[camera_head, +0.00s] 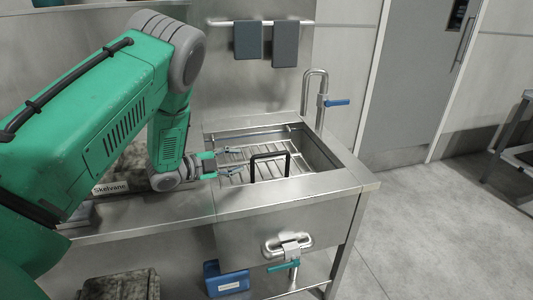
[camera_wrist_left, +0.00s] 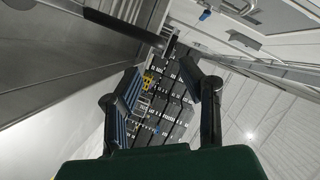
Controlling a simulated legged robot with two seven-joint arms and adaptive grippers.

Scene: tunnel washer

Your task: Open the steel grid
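The steel grid (camera_head: 235,175) lies flat inside the sink basin of a steel counter. A black arched handle (camera_head: 270,157) stands up from the grid near its front middle. My left gripper (camera_head: 240,161) comes in from the left, over the left part of the grid. Its two fingers are spread and empty, pointing right toward the handle, with a gap between them and the handle. In the left wrist view, the gripper (camera_wrist_left: 160,70) also shows spread fingers with nothing clearly held. I cannot make out the grid there. My right gripper is not in view.
A tap (camera_head: 317,95) with a blue lever rises behind the basin. Two dark cloths (camera_head: 285,45) hang from a wall rail. A valve (camera_head: 287,246) sits on the counter front, and a blue box (camera_head: 226,280) stands below. A grey door (camera_head: 415,80) and open floor are right.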

